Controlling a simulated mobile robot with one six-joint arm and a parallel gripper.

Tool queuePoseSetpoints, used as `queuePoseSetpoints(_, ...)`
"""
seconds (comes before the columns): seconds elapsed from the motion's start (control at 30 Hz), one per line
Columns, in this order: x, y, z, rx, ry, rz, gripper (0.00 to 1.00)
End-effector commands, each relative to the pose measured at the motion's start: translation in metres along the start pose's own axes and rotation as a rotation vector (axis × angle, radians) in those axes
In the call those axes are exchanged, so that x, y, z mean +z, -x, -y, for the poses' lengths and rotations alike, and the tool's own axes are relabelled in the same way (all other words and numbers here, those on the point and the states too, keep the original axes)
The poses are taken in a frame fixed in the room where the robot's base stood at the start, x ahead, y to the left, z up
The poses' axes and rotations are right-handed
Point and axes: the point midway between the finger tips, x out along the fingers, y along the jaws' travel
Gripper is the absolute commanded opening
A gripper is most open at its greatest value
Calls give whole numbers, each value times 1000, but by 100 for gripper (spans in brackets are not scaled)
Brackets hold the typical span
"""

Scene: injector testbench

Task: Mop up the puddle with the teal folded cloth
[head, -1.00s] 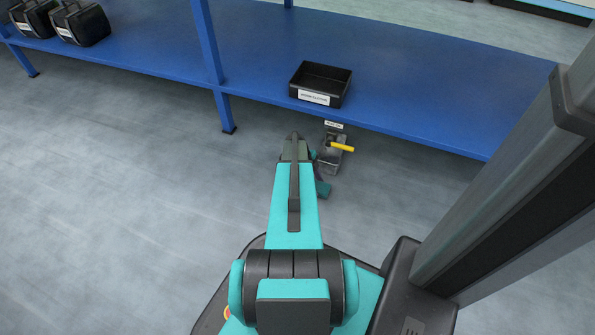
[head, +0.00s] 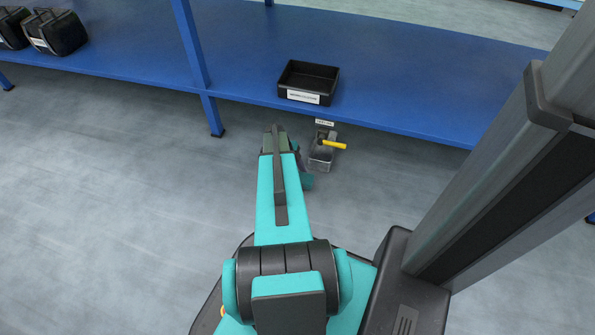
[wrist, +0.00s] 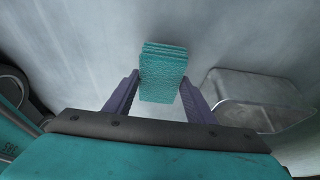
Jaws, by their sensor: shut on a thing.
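The teal folded cloth (wrist: 163,72) shows in the wrist view as a stack of layers between the two purple fingers. My gripper (wrist: 160,90) is shut on it, and the cloth sticks out past the fingertips over the grey floor. In the head view my own arm hides most of the gripper, and I cannot make out the cloth there for certain. I cannot pick out the puddle's outline in either view.
A grey bin (head: 321,158) with a yellow-handled item stands on the floor right of my arm; a grey container (wrist: 262,92) shows close right of the gripper in the wrist view. A blue bench (head: 400,75) carries a black tray (head: 308,82). Floor at left is clear.

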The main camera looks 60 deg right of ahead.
Motion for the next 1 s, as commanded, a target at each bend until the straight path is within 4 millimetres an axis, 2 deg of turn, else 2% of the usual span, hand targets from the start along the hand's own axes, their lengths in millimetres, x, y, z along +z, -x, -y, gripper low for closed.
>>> queuePoseSetpoints(0.1,-3,14,-2,-2,5,0,29)
queuePoseSetpoints(0.5,-9,46,-5,-7,15,0,29)
queuePoseSetpoints(1.0,-6,50,-6,-10,25,0,29)
